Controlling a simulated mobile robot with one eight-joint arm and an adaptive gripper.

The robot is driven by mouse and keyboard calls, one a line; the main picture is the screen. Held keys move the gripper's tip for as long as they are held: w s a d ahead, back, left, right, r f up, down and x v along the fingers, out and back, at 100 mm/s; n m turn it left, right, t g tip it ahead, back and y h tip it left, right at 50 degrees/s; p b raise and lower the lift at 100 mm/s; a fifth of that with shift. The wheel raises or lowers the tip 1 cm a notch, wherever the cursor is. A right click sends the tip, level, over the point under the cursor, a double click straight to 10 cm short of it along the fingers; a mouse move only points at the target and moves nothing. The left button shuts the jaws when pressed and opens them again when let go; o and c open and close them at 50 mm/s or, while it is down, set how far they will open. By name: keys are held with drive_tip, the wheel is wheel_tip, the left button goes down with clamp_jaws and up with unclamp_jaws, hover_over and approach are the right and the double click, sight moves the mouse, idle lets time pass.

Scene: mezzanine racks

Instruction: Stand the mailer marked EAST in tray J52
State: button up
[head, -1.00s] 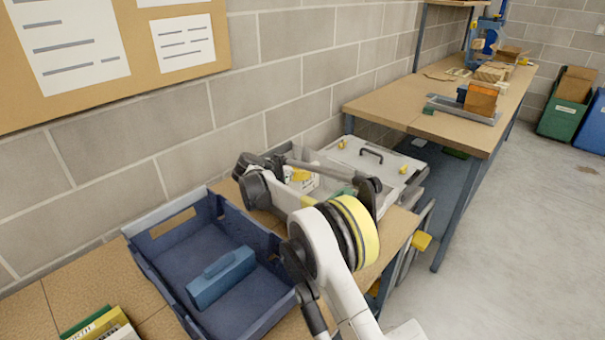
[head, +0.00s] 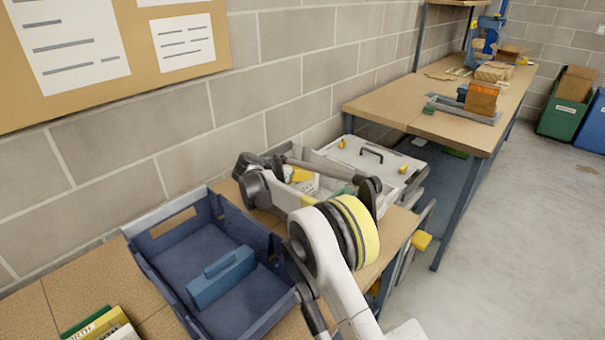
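Several upright flat pieces, green, yellow and white, which may be mailers (head: 103,326), show at the bottom left edge, partly cut off. One carries printed letters that I cannot read for certain; I cannot make out the word EAST. A dark blue open tray (head: 165,262) stands on the bench to their right. I see no J52 mark on it. My arm reaches across the bench to the right of the tray, its links folded. I cannot make out my gripper's fingers in this view, nor anything held.
A lighter blue block with a raised grip (head: 222,279) sits inside the tray. A grey case (head: 385,166) with a black handle and yellow latches lies behind my arm. A second wooden bench (head: 395,108) stands farther right along the block wall.

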drive_tip(key=p+v, duration=0.3)
drive_tip(key=v, duration=0.9)
drive_tip(key=w+d+r+t+y, duration=0.1)
drive_tip(key=d+r+t, duration=0.2)
drive_tip(key=r, duration=0.6)
drive_tip(key=w+d+r+n+t+y, duration=0.15)
drive_tip(key=d+r, duration=0.25)
drive_tip(key=r, duration=0.6)
drive_tip(key=w+d+r+t, duration=0.1)
drive_tip(key=d+r+t, duration=0.25)
drive_tip(key=r, duration=0.55)
drive_tip(key=s+d+r+n+t+y, duration=0.1)
drive_tip(key=s+r+n+t+y, duration=0.15)
drive_tip(key=s+r+y, duration=0.4)
drive_tip(key=s+d+f+n+g+y, duration=0.2)
drive_tip(key=s+d+f+n+g, duration=0.1)
drive_tip(key=s, duration=0.6)
drive_tip(key=s+d+f+n+g+y, duration=0.2)
drive_tip(key=s+d+f+n+g, duration=0.1)
drive_tip(key=s, duration=0.5)
drive_tip(key=s+d+f+m+g+h, duration=0.1)
drive_tip(key=s+d+f+g+h, duration=0.1)
drive_tip(key=s+d+f, duration=0.5)
drive_tip(key=s+d+f+m+g+h, duration=0.1)
drive_tip(key=s+d+f+g+h, duration=0.2)
drive_tip(key=s+f, duration=1)
drive_tip(key=s+d+g, duration=0.2)
drive_tip(key=d, duration=0.2)
drive_tip(key=shift+s, duration=0.25)
